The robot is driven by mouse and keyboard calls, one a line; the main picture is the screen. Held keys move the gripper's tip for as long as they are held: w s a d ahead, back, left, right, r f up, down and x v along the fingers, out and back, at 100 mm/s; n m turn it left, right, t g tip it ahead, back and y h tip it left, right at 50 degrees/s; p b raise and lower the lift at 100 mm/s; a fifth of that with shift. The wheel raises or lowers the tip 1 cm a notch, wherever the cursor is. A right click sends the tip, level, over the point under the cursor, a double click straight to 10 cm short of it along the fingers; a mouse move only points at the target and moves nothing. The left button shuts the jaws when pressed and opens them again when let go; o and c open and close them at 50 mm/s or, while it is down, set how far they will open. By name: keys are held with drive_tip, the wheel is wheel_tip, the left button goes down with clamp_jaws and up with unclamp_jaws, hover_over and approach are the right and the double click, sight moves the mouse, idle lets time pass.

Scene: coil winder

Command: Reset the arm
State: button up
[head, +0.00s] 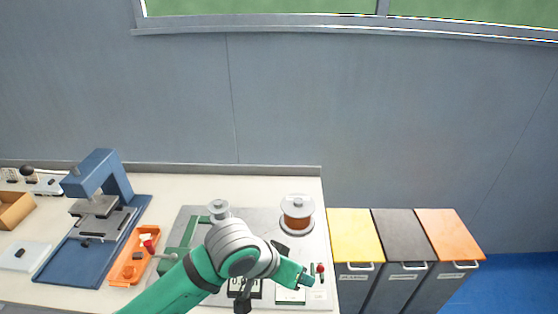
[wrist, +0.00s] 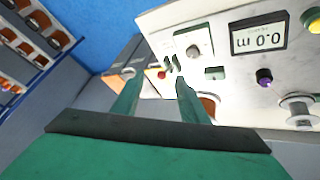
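My green arm reaches in from the bottom of the head view, and my gripper (head: 303,281) is over the front right part of the coil winder (head: 190,218). In the wrist view the two green fingers of my gripper (wrist: 154,88) stand apart with nothing held between them. Beyond them are the winder's pale panel (wrist: 215,20), a red button (wrist: 162,75), and a display (wrist: 259,37) that shows 0.0 m upside down. A copper wire spool (head: 297,222) stands at the winder's back right. My arm hides much of the winder's middle.
Yellow (head: 354,236), grey (head: 405,236) and orange (head: 449,236) lidded bins stand right of the table. A blue press (head: 98,178) and an orange tray (head: 131,261) are on the left. Shelves with orange bins (wrist: 22,45) show in the wrist view.

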drive_tip(key=w+d+r+n+t+h, duration=0.1)
drive_tip(key=w+d+r+t+h, duration=0.25)
drive_tip(key=d+r, duration=0.35)
drive_tip(key=w+d+r+n+t+h, duration=0.1)
drive_tip(key=w+d+r+t+h, duration=0.3)
drive_tip(key=d+r, duration=0.35)
drive_tip(key=s+a+f+n+t+y, duration=0.2)
drive_tip(key=s+a+f+n+y, duration=0.15)
drive_tip(key=f, duration=0.35)
drive_tip(key=s+a+f+n+t+y, duration=0.3)
drive_tip(key=s+f+n+y, duration=0.15)
drive_tip(key=f, duration=0.25)
drive_tip(key=s+a+f+n+t+y, duration=0.2)
drive_tip(key=s+a+f+n+y, duration=0.15)
drive_tip(key=f, duration=0.35)
drive_tip(key=s+a+f+m+g, duration=0.1)
drive_tip(key=s+a+f+m, duration=0.2)
drive_tip(key=s, duration=0.9)
drive_tip(key=s+a+f+m+g+y, duration=0.1)
drive_tip(key=s+a+f+m, duration=0.3)
drive_tip(key=s, duration=0.9)
drive_tip(key=shift+a+f+g, duration=0.35)
drive_tip(key=shift+a+f, duration=0.4)
drive_tip(key=shift+f, duration=0.05)
drive_tip(key=shift+w, duration=0.1)
drive_tip(key=shift+c, duration=0.6)
